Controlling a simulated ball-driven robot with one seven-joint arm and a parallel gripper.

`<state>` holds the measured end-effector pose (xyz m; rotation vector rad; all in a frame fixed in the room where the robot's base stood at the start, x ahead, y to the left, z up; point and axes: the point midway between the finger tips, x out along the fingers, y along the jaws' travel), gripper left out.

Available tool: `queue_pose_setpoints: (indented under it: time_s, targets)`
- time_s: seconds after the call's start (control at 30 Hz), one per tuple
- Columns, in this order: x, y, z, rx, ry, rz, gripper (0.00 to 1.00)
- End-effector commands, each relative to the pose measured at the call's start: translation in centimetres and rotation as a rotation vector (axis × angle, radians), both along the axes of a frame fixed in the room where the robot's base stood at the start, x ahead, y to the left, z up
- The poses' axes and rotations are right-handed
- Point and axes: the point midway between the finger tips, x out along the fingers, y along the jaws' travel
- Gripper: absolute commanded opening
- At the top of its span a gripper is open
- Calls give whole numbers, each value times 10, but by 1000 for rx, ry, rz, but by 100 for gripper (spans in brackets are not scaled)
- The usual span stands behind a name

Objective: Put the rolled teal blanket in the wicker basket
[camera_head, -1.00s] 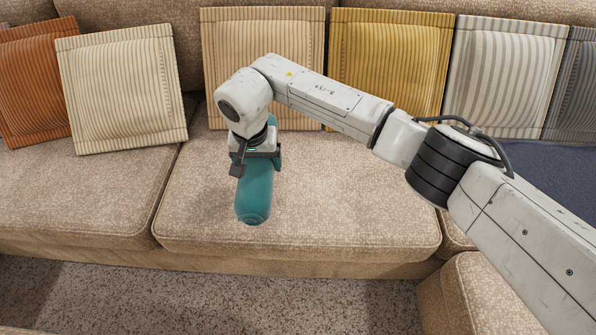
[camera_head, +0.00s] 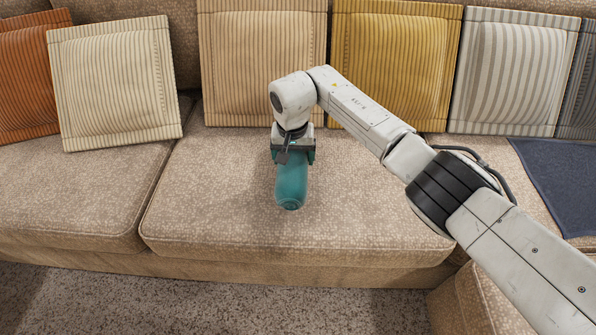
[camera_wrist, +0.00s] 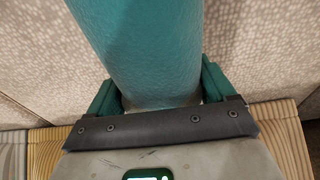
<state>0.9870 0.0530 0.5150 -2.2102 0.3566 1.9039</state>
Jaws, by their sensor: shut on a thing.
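The rolled teal blanket (camera_head: 291,187) is a smooth teal roll over the middle seat of the sofa, its near rounded end facing me. My gripper (camera_head: 293,156) is above its far part, pointing down, and shut on it. In the wrist view the blanket (camera_wrist: 140,45) fills the upper middle, between the two teal fingers of my gripper (camera_wrist: 155,95). I cannot tell whether the blanket touches the seat. The wicker basket is in none of the views.
The beige sofa seat (camera_head: 200,220) is clear around the blanket. Cushions line the backrest: orange (camera_head: 22,85), cream (camera_head: 115,85), tan (camera_head: 262,65), mustard (camera_head: 395,60) and striped (camera_head: 512,70). A dark blue cloth (camera_head: 560,180) lies at the right. Carpet (camera_head: 200,305) shows in front.

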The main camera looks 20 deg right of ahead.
Motion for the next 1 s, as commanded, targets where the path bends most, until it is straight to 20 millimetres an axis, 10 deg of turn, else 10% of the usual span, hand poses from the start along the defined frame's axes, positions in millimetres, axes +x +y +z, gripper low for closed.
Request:
queue_pose_setpoints:
  time_s: [0.47,0.93,0.97,1.0]
  targets:
    - [9,-14,-48,1,-1,2,43]
    - [9,-14,-53,-1,-2,2,43]
    - [8,-14,-53,-1,-1,2,85]
    - [8,-14,-53,-1,-1,2,89]
